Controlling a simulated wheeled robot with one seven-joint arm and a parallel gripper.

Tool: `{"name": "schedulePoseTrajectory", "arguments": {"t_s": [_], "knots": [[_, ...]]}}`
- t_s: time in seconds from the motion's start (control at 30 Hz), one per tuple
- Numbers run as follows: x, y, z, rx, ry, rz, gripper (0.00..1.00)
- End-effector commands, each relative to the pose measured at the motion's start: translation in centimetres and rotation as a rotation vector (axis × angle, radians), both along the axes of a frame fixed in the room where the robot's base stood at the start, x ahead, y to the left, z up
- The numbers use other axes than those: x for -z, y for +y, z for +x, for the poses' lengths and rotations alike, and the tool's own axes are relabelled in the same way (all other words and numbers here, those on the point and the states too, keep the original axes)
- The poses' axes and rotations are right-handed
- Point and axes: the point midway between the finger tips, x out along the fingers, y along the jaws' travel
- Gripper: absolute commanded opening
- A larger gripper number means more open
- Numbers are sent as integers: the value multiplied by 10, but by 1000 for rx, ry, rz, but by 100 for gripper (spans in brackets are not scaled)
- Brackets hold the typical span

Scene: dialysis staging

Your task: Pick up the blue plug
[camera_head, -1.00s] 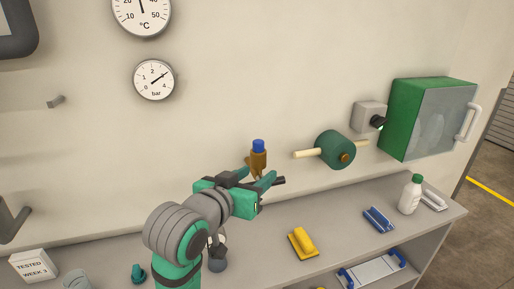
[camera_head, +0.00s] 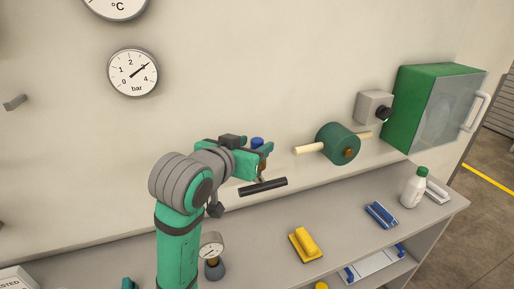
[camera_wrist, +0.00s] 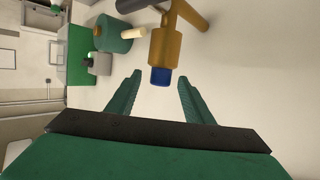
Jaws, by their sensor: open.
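The blue plug (camera_wrist: 160,76) sits on the end of a brass-coloured fitting (camera_wrist: 168,48) by the wall. In the wrist view it lies just beyond and between the fingertips of my gripper (camera_wrist: 158,78), which is open and empty. The fingers stand apart on either side and I see no contact. In the head view the plug (camera_head: 257,141) shows only as a small blue top above my gripper (camera_head: 265,155). The gripper hides most of the fitting there.
A black bar handle (camera_head: 263,187) stands out just below my gripper. A green reel (camera_head: 338,144) with a wooden rod is on the wall to the right, beside a green cabinet (camera_head: 408,105). The bench holds a yellow-handled block (camera_head: 305,244), a blue one (camera_head: 381,214) and a white bottle (camera_head: 413,188).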

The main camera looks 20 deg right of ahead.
Motion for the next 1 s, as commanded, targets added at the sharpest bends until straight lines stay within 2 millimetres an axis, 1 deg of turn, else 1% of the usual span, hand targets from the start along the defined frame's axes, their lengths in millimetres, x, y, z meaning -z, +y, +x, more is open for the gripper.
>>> {"name": "schedulePoseTrajectory", "arguments": {"t_s": [0.03,0.27,0.4,0.5,0.6,0.83,0.87,0.9,0.97,1.0], "knots": [[3,-5,4,2,2,1,47],[5,-18,19,1,1,0,47],[8,-32,35,1,2,0,47],[11,-39,42,1,1,0,47],[12,-42,47,0,0,0,47],[13,-43,47,1,0,0,47],[13,-43,47,1,0,0,40],[13,-43,47,1,0,0,30],[13,-42,47,0,0,0,16],[13,-42,47,-1,0,0,6]]}}
